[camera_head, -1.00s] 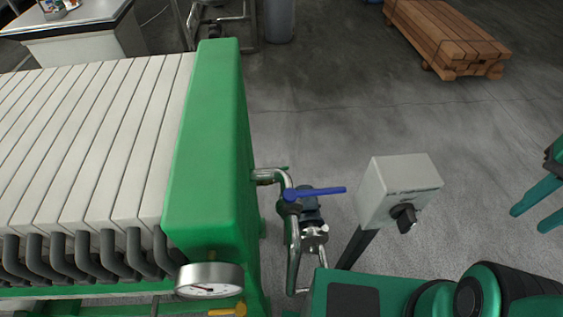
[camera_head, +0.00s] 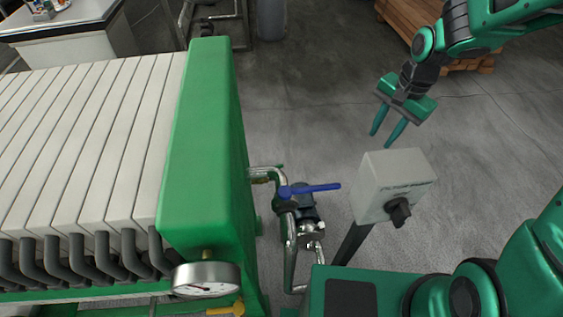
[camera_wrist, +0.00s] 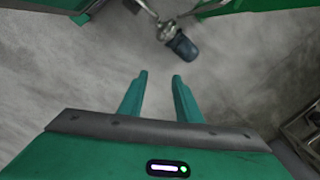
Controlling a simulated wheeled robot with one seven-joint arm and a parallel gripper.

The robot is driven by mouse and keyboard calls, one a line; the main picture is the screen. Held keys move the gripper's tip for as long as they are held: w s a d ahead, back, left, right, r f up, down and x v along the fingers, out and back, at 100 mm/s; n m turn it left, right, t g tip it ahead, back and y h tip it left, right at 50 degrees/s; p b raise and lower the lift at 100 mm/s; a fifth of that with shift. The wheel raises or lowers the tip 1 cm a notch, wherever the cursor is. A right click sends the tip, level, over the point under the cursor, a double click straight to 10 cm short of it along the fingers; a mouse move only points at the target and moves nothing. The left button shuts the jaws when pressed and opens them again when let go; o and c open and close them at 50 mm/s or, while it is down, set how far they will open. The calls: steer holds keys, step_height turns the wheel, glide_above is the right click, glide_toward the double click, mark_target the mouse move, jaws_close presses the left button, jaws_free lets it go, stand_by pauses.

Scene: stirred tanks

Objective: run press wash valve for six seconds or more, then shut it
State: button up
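The wash valve, with a blue lever handle (camera_head: 312,188), sits on a metal pipe at the right end of the green filter press (camera_head: 202,150). The lever points to the right in the head view. My gripper (camera_head: 384,138) is above and to the right of the valve, apart from it, behind the grey switch box. Its two teal fingers are spread and empty, pointing down. In the wrist view the open fingers (camera_wrist: 160,76) show floor between them. The pump below the valve (camera_wrist: 181,44) shows beyond the fingertips there.
A grey switch box (camera_head: 391,178) with a black knob stands on a post just right of the valve, below my gripper. A dial gauge (camera_head: 207,280) is at the press's front. A timber stack (camera_head: 410,20) lies behind my arm. The floor between is clear.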

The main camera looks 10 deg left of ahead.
steer(key=w+a+f+m+y, duration=0.1)
steer(key=a+f, duration=0.2)
steer(key=a, duration=0.5)
steer(key=a+f+m+g+y, duration=0.1)
steer(key=a+f+y, duration=0.15)
steer(key=a, duration=0.55)
steer(key=w+a+f+m+y, duration=0.1)
steer(key=a+f, duration=0.3)
steer(key=a, duration=0.4)
steer(key=shift+h, duration=0.25)
steer(key=x, duration=1)
steer(key=shift+s+d, duration=0.1)
steer(key=shift+s, duration=0.2)
steer(key=shift+c, duration=0.3)
